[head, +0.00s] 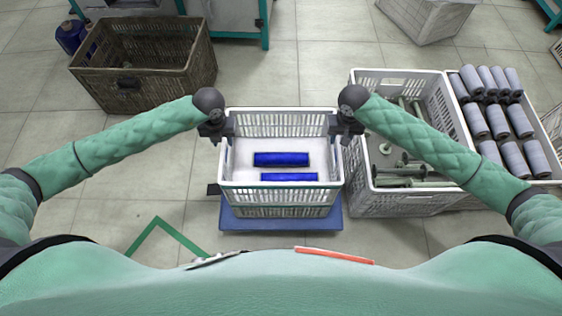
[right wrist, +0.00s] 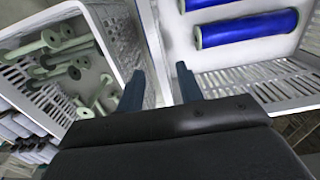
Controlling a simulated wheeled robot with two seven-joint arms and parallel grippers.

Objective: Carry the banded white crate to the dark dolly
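The white crate (head: 281,197) has a green band along its near rim and holds two blue bobbins (head: 281,159). It stands over a blue platform (head: 280,224) in the middle of the head view; whether it rests on it is hard to tell. My left gripper (head: 219,131) is at the crate's left rim; its fingers are too small to read. My right gripper (head: 346,126) is at the right rim. In the right wrist view its two fingers (right wrist: 160,72) stand apart on either side of the crate's side wall, with a gap showing. I see no clearly dark dolly.
A grey-white crate (head: 400,202) with green spools stands close to the right, beside a crate of grey bobbins (head: 500,120). A brown wicker basket (head: 140,85) is at the upper left. A green floor marking (head: 165,232) lies at left front. Floor left of the crate is mostly clear.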

